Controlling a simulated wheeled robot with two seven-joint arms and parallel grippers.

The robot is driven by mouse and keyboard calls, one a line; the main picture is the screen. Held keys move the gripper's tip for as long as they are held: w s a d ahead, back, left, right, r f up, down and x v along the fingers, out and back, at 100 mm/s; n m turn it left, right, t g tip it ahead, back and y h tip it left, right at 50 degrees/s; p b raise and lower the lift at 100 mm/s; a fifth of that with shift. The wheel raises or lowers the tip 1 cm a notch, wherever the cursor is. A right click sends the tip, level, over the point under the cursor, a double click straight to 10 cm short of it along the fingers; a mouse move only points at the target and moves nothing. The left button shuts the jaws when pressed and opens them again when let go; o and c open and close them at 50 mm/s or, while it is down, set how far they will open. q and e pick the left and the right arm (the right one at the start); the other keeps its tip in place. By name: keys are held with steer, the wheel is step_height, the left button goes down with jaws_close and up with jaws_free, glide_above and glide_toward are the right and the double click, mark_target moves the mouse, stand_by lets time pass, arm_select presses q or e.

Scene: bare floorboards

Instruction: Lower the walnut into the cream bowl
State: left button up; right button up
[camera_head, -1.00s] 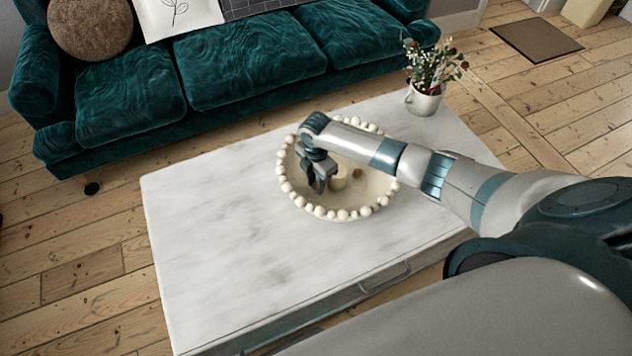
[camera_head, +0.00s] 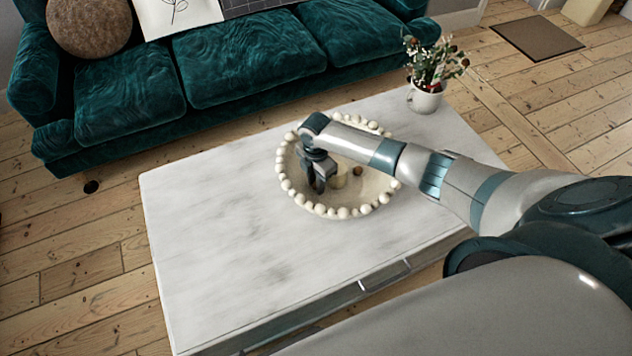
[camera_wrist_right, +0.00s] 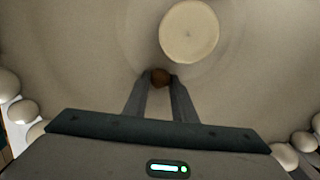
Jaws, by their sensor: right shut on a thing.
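The cream bowl (camera_head: 342,212) is wide and shallow with a rim of round beads, and stands on the marble-topped table. My right gripper (camera_head: 318,189) reaches down inside the bowl, left of its middle. In the right wrist view, the gripper (camera_wrist_right: 160,80) is shut on the walnut (camera_wrist_right: 160,77), a small brown ball between the fingertips. The bowl's pale inner surface lies beneath it; I cannot tell whether the walnut touches it. In the head view the fingers hide the walnut. My left gripper is not in view.
A cream cylinder (camera_head: 339,179) stands in the bowl beside my gripper; its round top (camera_wrist_right: 188,33) shows in the wrist view. A small brown thing (camera_head: 357,170) lies near it. A flower mug (camera_head: 424,100) stands at the table's back right. The table's left (camera_head: 210,230) is clear.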

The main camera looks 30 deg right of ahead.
steer(key=shift+f, duration=0.15)
steer(key=o, duration=1.1)
step_height(320, 180, up, 18)
steer(key=shift+f, duration=0.2)
steer(key=shift+s, duration=0.1)
stand_by(0.8)
